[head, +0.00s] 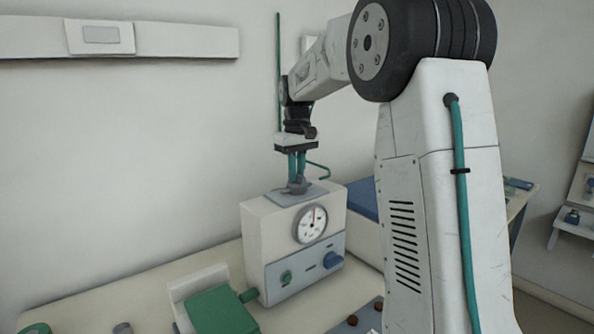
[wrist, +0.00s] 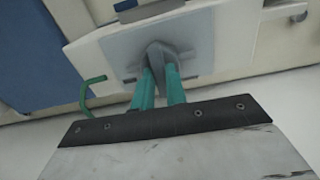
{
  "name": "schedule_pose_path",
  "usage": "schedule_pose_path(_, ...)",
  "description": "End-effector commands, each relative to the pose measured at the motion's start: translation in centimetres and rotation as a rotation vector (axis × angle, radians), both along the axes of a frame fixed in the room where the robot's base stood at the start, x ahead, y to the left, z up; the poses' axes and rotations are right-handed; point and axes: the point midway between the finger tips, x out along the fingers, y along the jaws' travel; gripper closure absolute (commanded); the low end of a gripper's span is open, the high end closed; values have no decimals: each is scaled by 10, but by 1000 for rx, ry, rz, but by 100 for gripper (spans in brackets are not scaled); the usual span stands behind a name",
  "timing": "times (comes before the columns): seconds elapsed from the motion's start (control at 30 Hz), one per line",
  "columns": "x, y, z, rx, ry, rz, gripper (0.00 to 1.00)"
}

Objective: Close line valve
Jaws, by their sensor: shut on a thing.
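A grey valve handle (head: 298,187) stands on a grey plate (head: 312,195) on top of a cream box with a round dial gauge (head: 312,224). I take this handle to be the line valve. In the wrist view the handle (wrist: 157,52) is a raised grey piece on the plate. My gripper (head: 297,172) points down from above, and its two teal fingers are shut on the handle. The fingers also show in the wrist view (wrist: 160,75), close together on the handle and partly hiding it.
A thin green pipe (head: 320,166) rises beside the gripper at the box's back. A green object (head: 220,311) lies at front left. The table's left part (head: 100,303) is mostly clear.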

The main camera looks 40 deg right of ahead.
Motion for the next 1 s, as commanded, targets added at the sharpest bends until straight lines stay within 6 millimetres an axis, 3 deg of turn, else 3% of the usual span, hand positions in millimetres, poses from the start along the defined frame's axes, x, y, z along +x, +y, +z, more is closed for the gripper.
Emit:
schedule_pose_path(0.6,1,0,2,-2,-5,41,100)
schedule_pose_path(0.63,1,0,2,-2,-5,41,81)
schedule_pose_path(0.7,1,0,2,-2,-4,41,65)
schedule_pose_path(1.0,0,0,2,-1,-2,40,65)
